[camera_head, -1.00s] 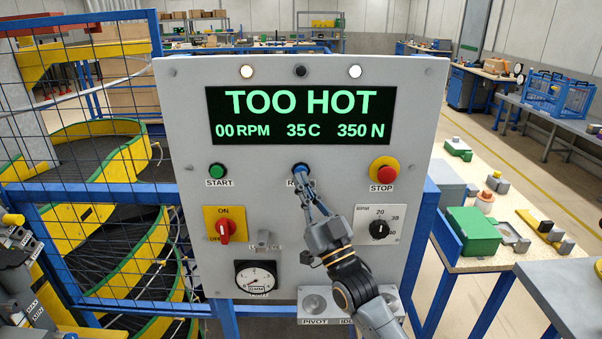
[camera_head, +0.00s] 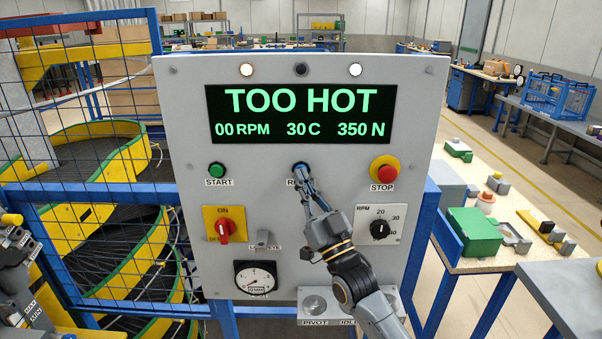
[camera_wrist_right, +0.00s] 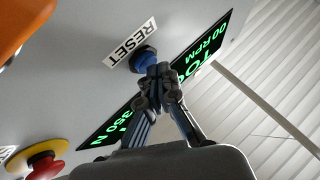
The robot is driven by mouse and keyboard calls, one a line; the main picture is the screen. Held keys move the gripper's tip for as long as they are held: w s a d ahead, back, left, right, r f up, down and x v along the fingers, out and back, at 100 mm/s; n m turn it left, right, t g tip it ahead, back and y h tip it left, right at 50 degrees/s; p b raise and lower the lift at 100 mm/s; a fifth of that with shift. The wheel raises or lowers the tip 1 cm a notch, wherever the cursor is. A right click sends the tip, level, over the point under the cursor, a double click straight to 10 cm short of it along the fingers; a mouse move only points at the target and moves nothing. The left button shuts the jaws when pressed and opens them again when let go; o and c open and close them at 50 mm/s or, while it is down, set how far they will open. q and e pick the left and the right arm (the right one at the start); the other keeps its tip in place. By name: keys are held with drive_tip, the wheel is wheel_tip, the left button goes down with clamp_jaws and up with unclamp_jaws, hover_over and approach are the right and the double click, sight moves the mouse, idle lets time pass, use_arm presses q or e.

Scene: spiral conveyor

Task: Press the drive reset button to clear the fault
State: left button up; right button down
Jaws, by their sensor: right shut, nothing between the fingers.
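The blue reset button (camera_head: 301,168) is in the middle of the grey control panel (camera_head: 270,75). It also shows in the right wrist view (camera_wrist_right: 143,58), beside its RESET label (camera_wrist_right: 132,44). My right gripper (camera_head: 306,183) is shut and empty. Its fingertips are at the button's lower edge in the head view and overlap it in the wrist view; I cannot tell whether the button is pushed in. The display (camera_head: 300,114) reads TOO HOT, 00 RPM, 30 C, 350 N. My left arm is at the left edge; its fingertips are not visible.
The green start button (camera_head: 217,171) is left of reset, and the red stop button (camera_head: 384,170) is right. A red switch (camera_head: 224,229) and an RPM knob (camera_head: 379,229) are lower. The spiral conveyor (camera_head: 75,213) stands behind a fence at left.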

drive_tip(key=shift+w, duration=0.3)
drive_tip(key=shift+s, duration=0.2)
idle(0.4)
drive_tip(key=shift+s+p, duration=0.35)
drive_tip(key=shift+s, duration=0.3)
drive_tip(key=s+p, duration=0.2)
drive_tip(key=s, duration=0.3)
drive_tip(key=shift+p, duration=0.4)
